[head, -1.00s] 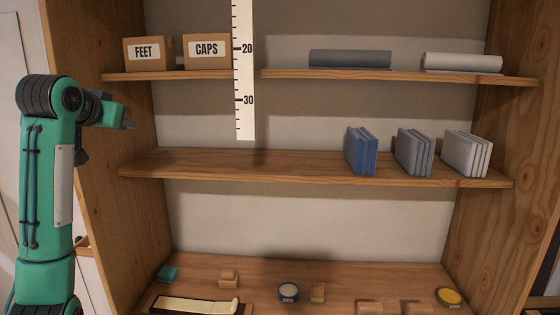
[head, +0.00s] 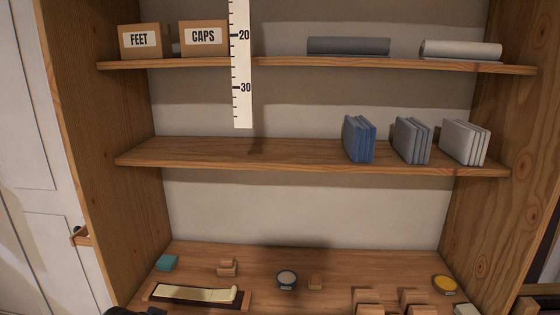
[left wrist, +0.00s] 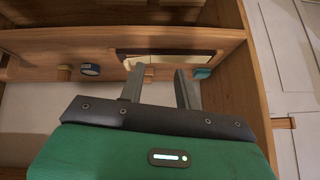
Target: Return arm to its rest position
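My left gripper (left wrist: 160,72) shows in the left wrist view with its two grey fingers apart and nothing held between them. The dark tray with a cream strip (left wrist: 168,56) shows beyond the fingertips, apart from them as far as I can tell. In the head view my left gripper is out of sight. Only a dark piece, probably of my left arm, shows at the bottom left edge. My right arm and gripper are in neither view.
A wooden shelf unit (head: 210,152) fills the head view. It holds the FEET box (head: 140,41), CAPS box (head: 203,38), grey rolls and upright booklets. A ruler (head: 241,70) hangs in front. Small blocks, a round tin (head: 287,278) and the tray (head: 160,293) are on the bottom board.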

